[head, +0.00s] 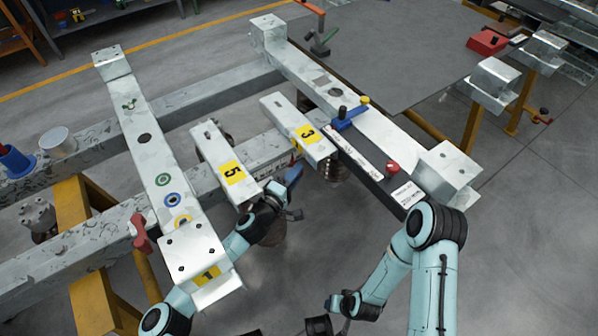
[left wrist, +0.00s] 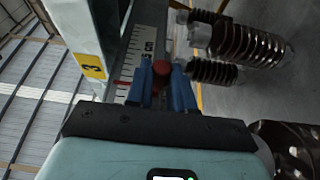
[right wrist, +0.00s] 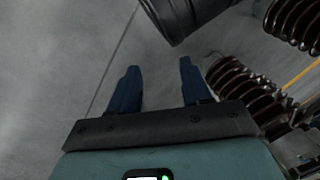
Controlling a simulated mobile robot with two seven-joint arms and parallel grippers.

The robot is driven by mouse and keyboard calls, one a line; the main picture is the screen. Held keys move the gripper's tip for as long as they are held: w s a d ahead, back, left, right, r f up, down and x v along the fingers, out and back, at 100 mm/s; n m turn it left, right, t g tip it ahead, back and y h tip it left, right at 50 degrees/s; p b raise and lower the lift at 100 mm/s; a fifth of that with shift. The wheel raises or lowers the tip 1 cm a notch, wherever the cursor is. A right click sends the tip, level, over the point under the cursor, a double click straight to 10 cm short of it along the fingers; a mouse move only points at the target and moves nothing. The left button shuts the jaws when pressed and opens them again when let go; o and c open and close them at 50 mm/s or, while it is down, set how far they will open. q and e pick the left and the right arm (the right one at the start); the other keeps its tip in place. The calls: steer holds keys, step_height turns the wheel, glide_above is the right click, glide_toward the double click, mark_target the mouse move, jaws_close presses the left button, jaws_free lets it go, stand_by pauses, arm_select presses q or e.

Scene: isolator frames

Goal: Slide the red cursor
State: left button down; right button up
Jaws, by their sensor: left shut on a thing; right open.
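The red cursor (left wrist: 162,72) shows in the left wrist view as a small red knob in front of a white graduated scale (left wrist: 150,38). My left gripper (left wrist: 163,82) is shut on it, one blue finger on each side. In the head view my left gripper (head: 292,174) is just below the near end of the beam marked 3 (head: 305,133); the cursor cannot be made out clearly there. My right gripper (right wrist: 155,85) is open and empty above the grey floor.
A black-and-white ruler strip with a separate red knob (head: 392,168) and a blue handle (head: 350,118) lie right of beam 3. Ribbed brown insulators (left wrist: 245,45) stand close by. A dark cylinder (right wrist: 180,15) is ahead of my right gripper.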

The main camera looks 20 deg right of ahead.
arm_select(q)
steer(key=s+a+p, duration=0.1)
steer(key=s+a, duration=0.1)
steer(key=a, duration=0.4)
steer(key=s+a+p, duration=0.1)
steer(key=s+a, duration=0.1)
steer(key=a, duration=0.5)
steer(key=shift+s, duration=0.35)
arm_select(e)
steer(key=shift+g, duration=0.4)
steer(key=r, duration=0.1)
steer(key=s+a+r, duration=0.2)
steer(key=shift+s+r, duration=0.15)
steer(key=shift+r, duration=0.15)
arm_select(q)
steer(key=c, duration=1)
jaws_free()
steer(key=p+v, duration=0.2)
steer(key=v, duration=1.1)
steer(key=shift+s, duration=0.2)
arm_select(e)
steer(key=s+r, duration=0.1)
steer(key=s+a+r+y, duration=0.1)
steer(key=shift+s+a+n+g, duration=0.2)
steer(key=shift+s+n+g, duration=0.1)
steer(key=shift+s+g, duration=0.1)
